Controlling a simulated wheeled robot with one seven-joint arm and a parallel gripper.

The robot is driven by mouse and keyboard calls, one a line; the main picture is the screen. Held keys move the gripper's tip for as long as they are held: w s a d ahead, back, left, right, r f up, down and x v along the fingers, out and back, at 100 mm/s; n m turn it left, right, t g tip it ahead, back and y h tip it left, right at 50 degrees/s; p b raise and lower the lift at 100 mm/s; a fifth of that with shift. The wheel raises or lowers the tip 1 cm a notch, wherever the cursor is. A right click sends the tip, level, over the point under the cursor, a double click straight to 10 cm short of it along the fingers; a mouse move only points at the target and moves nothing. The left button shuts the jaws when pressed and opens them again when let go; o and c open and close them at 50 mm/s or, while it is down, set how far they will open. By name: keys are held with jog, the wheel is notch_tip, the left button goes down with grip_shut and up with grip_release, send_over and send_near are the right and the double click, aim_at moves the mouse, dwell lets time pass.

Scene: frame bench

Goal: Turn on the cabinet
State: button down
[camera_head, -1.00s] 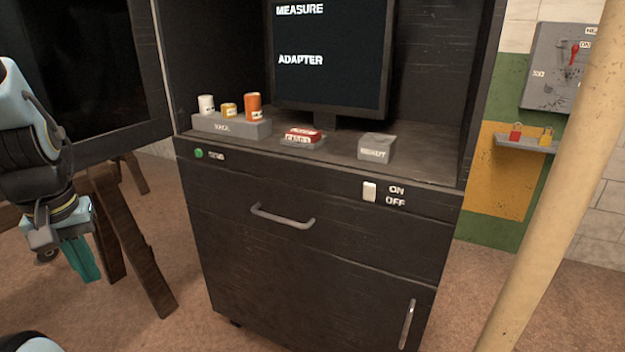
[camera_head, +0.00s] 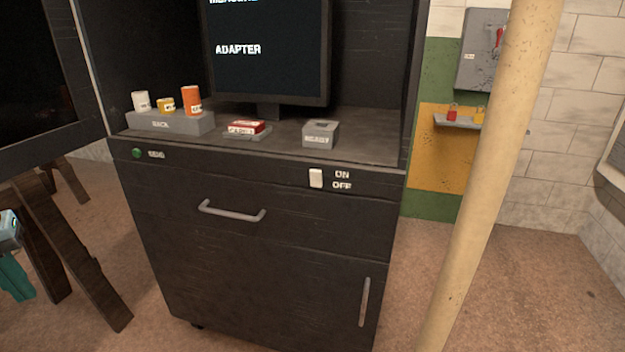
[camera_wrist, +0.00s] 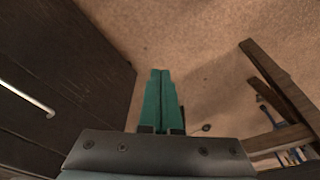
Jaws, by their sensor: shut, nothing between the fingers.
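The dark cabinet (camera_head: 290,250) stands in the middle of the head view, with a monitor (camera_head: 266,55) in its upper bay. A white rocker switch (camera_head: 316,178) sits on its front panel beside the words ON and OFF. A round green button or light (camera_head: 137,153) is at the panel's left end. My gripper (camera_head: 20,285) is at the far left edge of the head view, low, well apart from the switch. In the wrist view its teal fingers (camera_wrist: 161,95) are shut together and empty, with the cabinet's dark front (camera_wrist: 85,60) at the left.
A rack (camera_head: 170,123) with three small containers, a red-topped block (camera_head: 246,127) and a grey box (camera_head: 320,134) stand on the cabinet's shelf. A pale pole (camera_head: 490,170) rises at right. Wooden legs (camera_head: 75,260) stand at left. A drawer handle (camera_head: 232,213) sticks out.

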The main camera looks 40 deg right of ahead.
jog(key=w+d+f+m+t+h+b, duration=0.1)
jog(key=w+d+f+m+t+h, duration=0.25)
jog(key=d+m, duration=0.6)
jog(key=w+d+f+m+g+h+b, duration=0.1)
jog(key=w+d+f+m+h, duration=0.1)
jog(key=w+d+f+m, duration=0.5)
jog(key=s+d+r+m+g+h, duration=0.1)
jog(key=s+d+m+h, duration=0.1)
jog(key=d+m, duration=0.35)
jog(key=s+d+r+m+h, duration=0.1)
jog(key=d+m+h, duration=0.25)
jog(key=d, duration=0.25)
jog(key=s+d+r+m+g+h+b, duration=0.1)
jog(key=s+d+r+m+g+h, duration=0.2)
jog(key=s+m, duration=0.4)
jog(key=s+d+r+m+g+h+b, duration=0.1)
jog(key=s+d+r+m+g+h, duration=0.3)
jog(key=s+d+m+g, duration=0.2)
jog(key=shift+s+d+r+m+h, duration=0.25)
jog(key=shift+s+d+m+h, duration=0.1)
jog(key=shift+d, duration=0.2)
